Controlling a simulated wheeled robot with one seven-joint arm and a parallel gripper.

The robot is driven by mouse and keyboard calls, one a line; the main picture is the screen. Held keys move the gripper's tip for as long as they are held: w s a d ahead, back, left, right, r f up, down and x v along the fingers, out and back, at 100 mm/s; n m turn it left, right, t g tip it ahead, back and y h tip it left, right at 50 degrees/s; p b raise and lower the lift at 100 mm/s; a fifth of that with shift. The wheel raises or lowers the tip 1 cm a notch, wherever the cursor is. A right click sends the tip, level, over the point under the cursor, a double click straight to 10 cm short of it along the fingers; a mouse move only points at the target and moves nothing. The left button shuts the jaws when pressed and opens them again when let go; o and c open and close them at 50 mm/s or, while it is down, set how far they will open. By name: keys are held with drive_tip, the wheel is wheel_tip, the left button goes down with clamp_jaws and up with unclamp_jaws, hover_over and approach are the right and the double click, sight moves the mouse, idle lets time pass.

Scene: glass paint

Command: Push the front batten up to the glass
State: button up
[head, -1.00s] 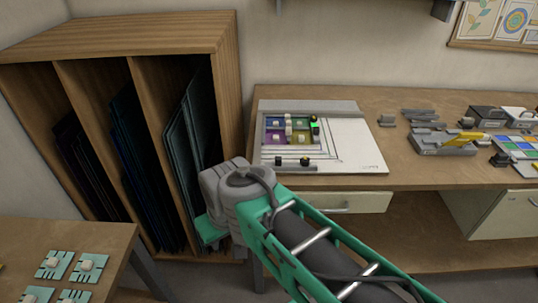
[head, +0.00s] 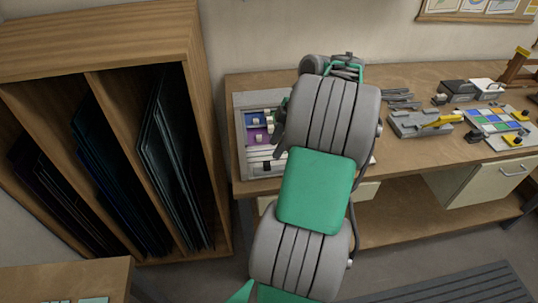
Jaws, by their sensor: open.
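The front batten (head: 267,165) lies on the near side of the glass. Its left part with a dark knob shows, and most of it is hidden. I cannot tell whether it touches the glass. My gripper (head: 281,130) is open over the board, mostly hidden behind my arm, with a dark part showing beside the panes. Contact with the batten cannot be seen.
A wooden rack (head: 110,60) with dark glass sheets stands left of the bench (head: 400,160). Grey tools and a yellow-handled tool (head: 440,122) lie to the right, beside a tray of coloured tiles (head: 495,122). A table corner (head: 65,280) is at lower left.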

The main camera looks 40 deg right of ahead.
sight(268, 163)
drive_tip(key=shift+s+d+f, duration=0.1)
drive_tip(key=shift+d+f, duration=0.05)
drive_tip(key=shift+f, duration=0.2)
drive_tip(key=x, duration=0.7)
drive_tip(key=shift+c, duration=0.4)
clamp_jaws()
idle(0.6)
